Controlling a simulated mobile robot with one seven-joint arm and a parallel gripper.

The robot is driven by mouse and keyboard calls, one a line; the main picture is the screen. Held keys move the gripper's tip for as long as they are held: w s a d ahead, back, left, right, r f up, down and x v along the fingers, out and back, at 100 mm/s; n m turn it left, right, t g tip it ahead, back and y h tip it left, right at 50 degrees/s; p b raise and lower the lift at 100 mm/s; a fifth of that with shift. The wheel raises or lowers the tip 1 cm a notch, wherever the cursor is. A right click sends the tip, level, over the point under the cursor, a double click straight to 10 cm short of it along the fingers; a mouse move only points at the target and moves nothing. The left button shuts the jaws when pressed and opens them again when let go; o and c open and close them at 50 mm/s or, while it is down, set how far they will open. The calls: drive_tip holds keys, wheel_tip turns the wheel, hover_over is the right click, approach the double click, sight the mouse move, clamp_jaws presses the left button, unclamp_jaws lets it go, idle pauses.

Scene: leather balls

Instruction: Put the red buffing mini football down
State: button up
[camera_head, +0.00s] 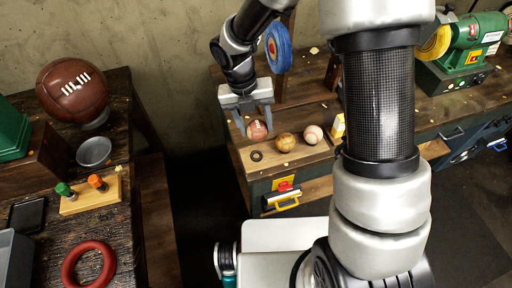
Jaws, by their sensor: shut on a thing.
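My gripper (256,122) points down over the workbench at the centre, with its fingers on either side of a small red mini football (257,131). The gripper is shut on this ball. The ball is at the left of a row with a tan ball (286,142) and a pale ball (313,134). It is very low over the bench top (280,161); I cannot tell whether it touches the wood.
A dark ring (256,156) lies in front of the red ball. A yellow-white block (338,126) stands right of the pale ball. A green grinder (470,42) is at the far right. A large brown football (72,88) sits on the left table.

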drive_tip(key=shift+w+a+f+n, duration=0.1)
drive_tip(key=shift+a+f+n, duration=0.05)
drive_tip(key=shift+n, duration=0.25)
wheel_tip(320, 180, down, 9)
drive_tip(key=shift+f+b, duration=0.15)
drive_tip(key=shift+b, duration=0.45)
drive_tip(key=shift+f, duration=0.35)
drive_tip(key=o, duration=0.9)
drive_tip(key=shift+r, duration=0.15)
